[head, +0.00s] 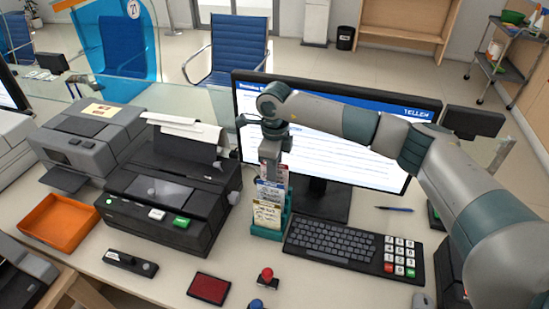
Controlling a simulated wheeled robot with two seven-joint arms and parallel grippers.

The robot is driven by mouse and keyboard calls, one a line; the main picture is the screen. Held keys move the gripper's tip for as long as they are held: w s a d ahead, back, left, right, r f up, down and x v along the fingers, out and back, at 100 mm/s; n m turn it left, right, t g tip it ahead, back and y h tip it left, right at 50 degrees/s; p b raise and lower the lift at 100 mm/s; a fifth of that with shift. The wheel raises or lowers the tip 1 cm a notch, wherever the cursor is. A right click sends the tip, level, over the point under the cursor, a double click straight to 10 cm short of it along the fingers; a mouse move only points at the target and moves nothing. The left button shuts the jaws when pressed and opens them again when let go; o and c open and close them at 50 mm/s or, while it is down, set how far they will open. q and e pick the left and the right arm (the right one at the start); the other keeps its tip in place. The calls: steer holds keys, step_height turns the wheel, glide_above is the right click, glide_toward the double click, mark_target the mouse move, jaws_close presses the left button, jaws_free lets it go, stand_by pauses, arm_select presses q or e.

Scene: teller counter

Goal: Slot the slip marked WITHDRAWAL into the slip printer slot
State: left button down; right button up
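Several slips (268,214) stand in tiers in a teal rack (283,224) left of the keyboard. Their small print is too small to read, so I cannot tell which is marked WITHDRAWAL. My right gripper (271,153) points down over the back of the rack, at the top of the rearmost slip. Its fingertips are too small and overlapped to show whether they are apart or closed on that slip. A black printer (150,221) with paper at its back stands left of the rack; a grey printer (95,138) is behind it. I cannot tell which has the slip slot. My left gripper is out of view.
A monitor (360,163) stands behind the rack and my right arm passes in front of it. A keyboard (331,243), a keypad (402,257), a red pad (209,288), a stamp (267,277) and an orange tray (59,222) lie around. Counter between printer and rack is clear.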

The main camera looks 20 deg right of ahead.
steer(key=shift+f, duration=1.1)
jaws_close()
steer(key=shift+r, duration=0.15)
steer(key=shift+r+p, duration=2.25)
steer(key=shift+r, duration=3.4)
steer(key=shift+a, duration=0.1)
